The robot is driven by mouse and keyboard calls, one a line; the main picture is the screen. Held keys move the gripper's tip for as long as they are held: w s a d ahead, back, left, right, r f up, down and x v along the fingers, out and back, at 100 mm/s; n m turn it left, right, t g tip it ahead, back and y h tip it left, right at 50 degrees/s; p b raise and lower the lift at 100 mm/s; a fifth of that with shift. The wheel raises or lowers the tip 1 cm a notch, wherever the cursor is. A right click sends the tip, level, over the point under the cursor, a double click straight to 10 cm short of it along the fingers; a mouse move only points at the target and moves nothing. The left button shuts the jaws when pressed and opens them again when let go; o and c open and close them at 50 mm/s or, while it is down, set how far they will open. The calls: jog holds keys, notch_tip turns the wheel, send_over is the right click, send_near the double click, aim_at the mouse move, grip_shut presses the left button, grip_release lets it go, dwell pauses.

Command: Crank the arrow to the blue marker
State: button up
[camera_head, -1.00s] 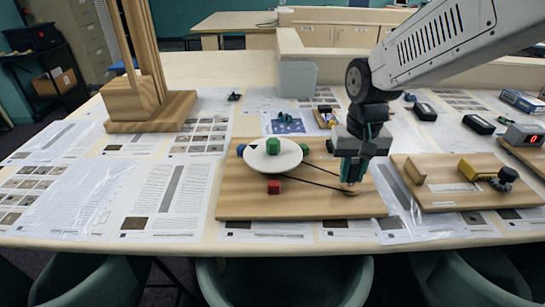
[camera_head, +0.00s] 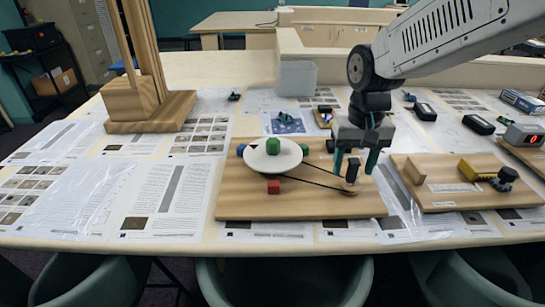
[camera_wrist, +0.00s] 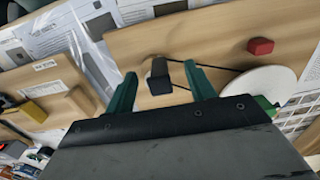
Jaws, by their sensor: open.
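I cannot make out an arrow on the disc. The blue marker (camera_head: 241,150) is at the disc's left edge and a red block (camera_head: 274,187) is in front of it. A dark upright crank handle (camera_head: 352,171) stands on the board's right part, joined to the disc by a black belt. My gripper (camera_head: 355,168) is open above the crank. In the wrist view the handle (camera_wrist: 159,77) shows between the fingertips (camera_wrist: 160,72), touching neither.
A second board (camera_head: 445,205) with a wooden block and a yellow part lies close on the right. A tall wooden stand (camera_head: 150,110) is at the back left. A grey box (camera_head: 297,79) stands behind. Papers cover the table's left part.

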jog(key=shift+r, duration=2.9)
jog(key=shift+s+f, duration=0.2)
jog(key=shift+s, duration=0.1)
jog(key=s+d, duration=0.4)
jog(key=s, duration=0.6)
jog(key=s+d+t, duration=0.1)
jog(key=s+d, duration=0.3)
jog(key=s, duration=0.6)
jog(key=shift+s+d+r, duration=0.15)
jog(key=shift+r, duration=0.3)
